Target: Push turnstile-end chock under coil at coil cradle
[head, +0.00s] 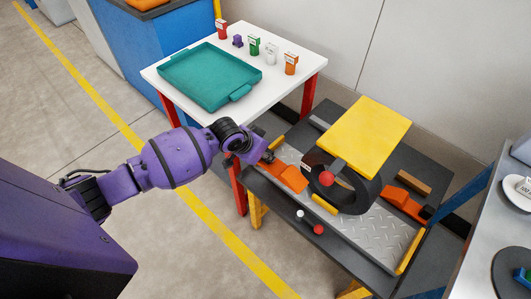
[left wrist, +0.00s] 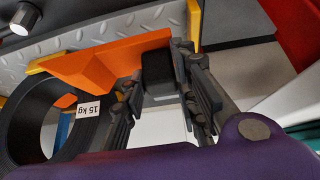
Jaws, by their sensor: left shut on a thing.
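The black coil (head: 345,200) stands on the cradle's diamond-plate bed (head: 345,228); it also shows in the left wrist view (left wrist: 22,118) with a "15 kg" tag. An orange chock (head: 291,178) lies on the bed at the coil's left, its sloped end toward the coil; I cannot tell whether they touch. In the left wrist view the chock (left wrist: 100,62) has a black block (left wrist: 158,68) at its outer end, between my fingers. My left gripper (head: 267,160) is shut on it. A second orange chock (head: 402,203) lies at the coil's right. My right gripper is not in view.
A yellow plate (head: 368,135) overhangs the coil. A red knob (head: 326,178) shows in front of it. A white table (head: 287,42) behind holds a teal tray (head: 212,75) and several small coloured items. A brown bar (head: 414,181) lies near the right chock.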

